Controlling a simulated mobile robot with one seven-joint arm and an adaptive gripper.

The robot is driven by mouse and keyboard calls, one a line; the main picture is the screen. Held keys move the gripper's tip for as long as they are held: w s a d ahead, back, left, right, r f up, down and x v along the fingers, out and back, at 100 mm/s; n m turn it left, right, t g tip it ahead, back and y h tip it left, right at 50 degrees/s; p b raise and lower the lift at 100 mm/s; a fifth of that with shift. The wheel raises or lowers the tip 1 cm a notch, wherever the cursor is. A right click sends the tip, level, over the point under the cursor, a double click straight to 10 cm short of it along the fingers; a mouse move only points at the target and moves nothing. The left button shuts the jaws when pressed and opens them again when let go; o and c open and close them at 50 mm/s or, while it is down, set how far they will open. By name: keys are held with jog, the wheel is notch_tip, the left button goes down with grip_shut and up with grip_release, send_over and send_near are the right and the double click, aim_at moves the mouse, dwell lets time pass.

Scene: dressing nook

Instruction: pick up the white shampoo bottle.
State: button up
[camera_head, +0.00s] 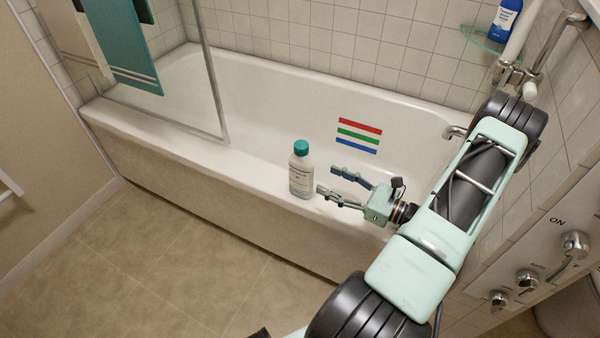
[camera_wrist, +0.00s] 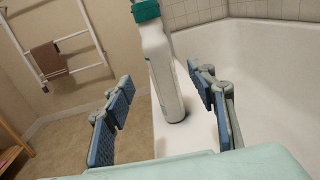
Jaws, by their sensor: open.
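The white shampoo bottle (camera_head: 301,172) has a teal cap and a printed label. It stands upright on the near rim of the bathtub (camera_head: 240,160). In the wrist view the bottle (camera_wrist: 163,75) stands ahead of my gripper, between the lines of the two fingers. My gripper (camera_head: 326,179) is open and empty, just right of the bottle in the head view. In the wrist view its two blue-padded fingers (camera_wrist: 158,98) are spread apart. I see no contact between the fingers and the bottle.
A glass screen (camera_head: 150,65) with a teal towel (camera_head: 122,45) stands at the tub's left. A blue bottle (camera_head: 504,20) sits on a corner shelf. Taps and knobs (camera_head: 527,280) line the right wall. A towel rack (camera_wrist: 70,50) shows left. The floor (camera_head: 180,255) before the tub is clear.

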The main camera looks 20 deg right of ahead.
aim_at(301, 165)
jog(key=shift+r+b+x, duration=0.15)
jog(key=shift+b+x, duration=0.1)
jog(key=shift+x, duration=1.45)
jog(key=shift+r+b+x, duration=0.15)
jog(key=shift+b+x, duration=0.15)
jog(key=shift+x, duration=1.4)
jog(key=shift+r+b+x, duration=0.2)
jog(key=shift+b+x, duration=0.05)
jog(key=shift+x, duration=1.45)
jog(key=shift+c, duration=0.6)
grip_shut()
jog(key=shift+r, duration=0.1)
